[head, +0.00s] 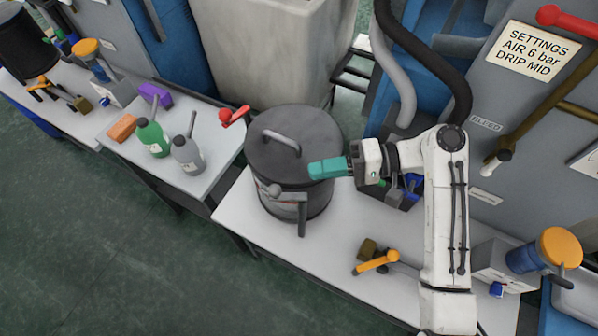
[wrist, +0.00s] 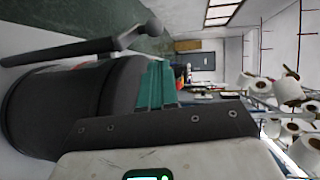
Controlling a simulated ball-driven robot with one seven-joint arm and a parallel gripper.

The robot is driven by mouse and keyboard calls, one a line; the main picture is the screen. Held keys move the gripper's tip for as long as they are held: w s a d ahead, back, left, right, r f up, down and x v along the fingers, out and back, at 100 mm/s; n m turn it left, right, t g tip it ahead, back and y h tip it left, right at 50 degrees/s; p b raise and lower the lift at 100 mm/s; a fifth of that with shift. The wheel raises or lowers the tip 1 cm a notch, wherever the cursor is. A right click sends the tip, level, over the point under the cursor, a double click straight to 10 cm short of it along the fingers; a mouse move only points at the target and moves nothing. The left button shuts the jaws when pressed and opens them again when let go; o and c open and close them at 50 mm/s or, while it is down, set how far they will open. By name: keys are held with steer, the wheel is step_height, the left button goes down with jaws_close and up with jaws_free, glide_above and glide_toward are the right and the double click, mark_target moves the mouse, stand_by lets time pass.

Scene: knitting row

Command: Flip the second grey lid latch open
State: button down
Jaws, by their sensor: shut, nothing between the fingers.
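A dark grey pot (head: 290,190) with a round lid (head: 285,135) and an arched lid handle stands on the white bench in the head view. A small grey latch (head: 272,189) shows on its front side, near the rim. My gripper (head: 318,169), with teal fingers, is shut and empty over the right edge of the lid; whether it touches is unclear. In the wrist view the teal fingers (wrist: 155,85) lie beside the dark pot (wrist: 60,105). A grey lever (wrist: 90,47) with a rounded end is also there, apart from the fingers. Which latch is second is unclear.
Below the pot lie an orange-handled valve (head: 378,262) and fittings. A green bottle (head: 152,138) and a grey bottle (head: 187,153) stand on the left bench, near a red lever (head: 235,115). A grey machine panel with hoses rises at right.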

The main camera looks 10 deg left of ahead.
steer(key=shift+v, duration=1.45)
